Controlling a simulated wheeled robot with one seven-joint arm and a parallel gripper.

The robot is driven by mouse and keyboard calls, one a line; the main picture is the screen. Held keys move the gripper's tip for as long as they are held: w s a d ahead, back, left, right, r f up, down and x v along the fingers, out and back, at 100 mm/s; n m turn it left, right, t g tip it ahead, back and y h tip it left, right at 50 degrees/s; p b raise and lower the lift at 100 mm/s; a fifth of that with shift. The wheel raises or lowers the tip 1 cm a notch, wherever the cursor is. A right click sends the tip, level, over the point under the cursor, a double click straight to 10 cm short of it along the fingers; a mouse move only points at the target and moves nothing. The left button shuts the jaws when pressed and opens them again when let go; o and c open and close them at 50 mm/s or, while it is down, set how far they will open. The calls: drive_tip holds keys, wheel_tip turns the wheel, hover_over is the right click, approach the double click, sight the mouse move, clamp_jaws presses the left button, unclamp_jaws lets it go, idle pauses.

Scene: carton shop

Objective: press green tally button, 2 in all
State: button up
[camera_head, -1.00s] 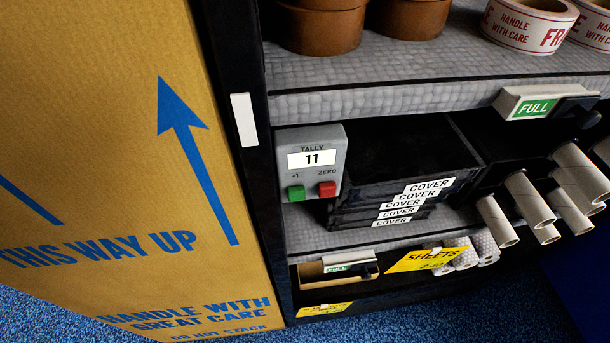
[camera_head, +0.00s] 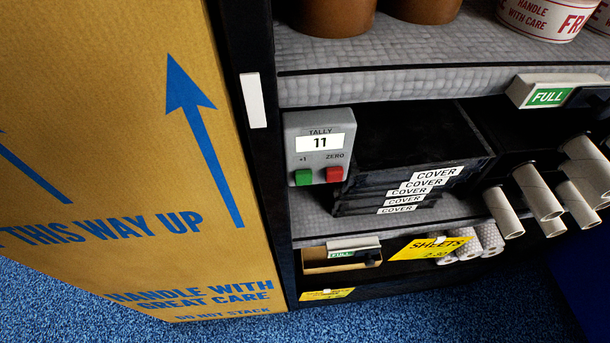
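The grey tally box (camera_head: 293,140) hangs at the left end of the middle shelf, beside the rack's dark upright. Its white display (camera_head: 321,142) reads 11. The green button (camera_head: 303,177), under the "+1" mark, is at the lower left of the box. A red button (camera_head: 334,174), under "ZERO", sits close to its right. Nothing covers either button. My gripper is not in view.
A tall carton (camera_head: 110,130) stands left of the rack. Black trays labelled COVER (camera_head: 418,150) are stacked right of the tally box. Cardboard tubes (camera_head: 538,192) jut out at right. Brown pots (camera_head: 335,15) and tape rolls (camera_head: 545,18) stand on the shelf above.

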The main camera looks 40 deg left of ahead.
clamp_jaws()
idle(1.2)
